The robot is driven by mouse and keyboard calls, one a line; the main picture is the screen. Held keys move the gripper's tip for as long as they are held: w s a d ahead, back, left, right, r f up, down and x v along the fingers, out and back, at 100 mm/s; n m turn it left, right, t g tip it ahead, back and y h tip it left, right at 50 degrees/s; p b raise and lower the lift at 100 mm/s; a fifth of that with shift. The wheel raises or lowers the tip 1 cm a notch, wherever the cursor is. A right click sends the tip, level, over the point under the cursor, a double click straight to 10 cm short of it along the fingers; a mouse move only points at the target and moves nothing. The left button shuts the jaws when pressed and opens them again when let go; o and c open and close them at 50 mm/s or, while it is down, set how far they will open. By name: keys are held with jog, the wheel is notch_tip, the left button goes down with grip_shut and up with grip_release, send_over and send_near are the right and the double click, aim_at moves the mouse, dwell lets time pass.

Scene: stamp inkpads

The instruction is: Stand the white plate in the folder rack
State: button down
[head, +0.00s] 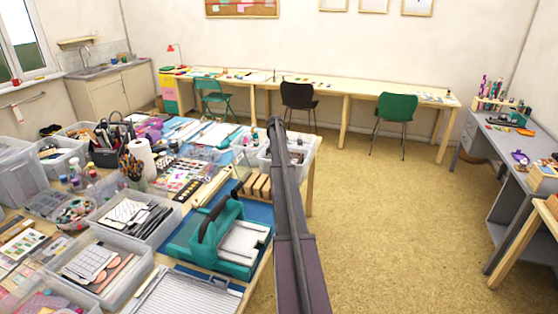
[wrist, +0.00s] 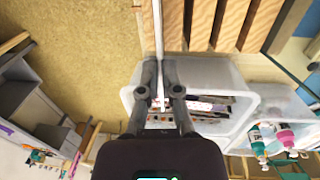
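In the wrist view, a thin white strip, which looks like the white plate (wrist: 159,30) seen edge-on, runs between the two fingers of my gripper (wrist: 160,70). The fingers appear closed on it. The wooden slats of what looks like the folder rack (wrist: 231,25) are to the right of the plate, with dark gaps between them. The plate is beside the slats, and I cannot tell its height over them. In the head view the rack (head: 257,187) is on the worktable, left of my arm. The plate cannot be made out there.
A clear bin (wrist: 225,127) with packets lies below my gripper in the wrist view. Small bottles (wrist: 285,135) stand in another bin to its right. In the head view a teal machine (head: 222,240) is in front of the rack. Open floor (head: 400,220) lies right of the worktable.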

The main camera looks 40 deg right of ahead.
jog(key=shift+s+d+f+b, duration=0.1)
jog(key=shift+s+f+b, duration=0.05)
jog(key=shift+f+b, duration=0.9)
jog(key=shift+s+d+f+b, duration=0.1)
jog(key=shift+f+b, duration=0.8)
jog(key=shift+f, duration=0.25)
jog(key=c, duration=0.7)
grip_release()
jog(key=shift+r, duration=0.15)
jog(key=shift+w+a+r+p, duration=0.15)
jog(key=shift+w+r+p, duration=0.05)
jog(key=shift+r+p, duration=1.05)
jog(key=shift+w+a+r+p, duration=0.1)
jog(key=shift+w+r+p, duration=0.05)
jog(key=shift+r+p, duration=1.05)
jog(key=shift+s+f, duration=0.1)
jog(key=shift+f, duration=0.05)
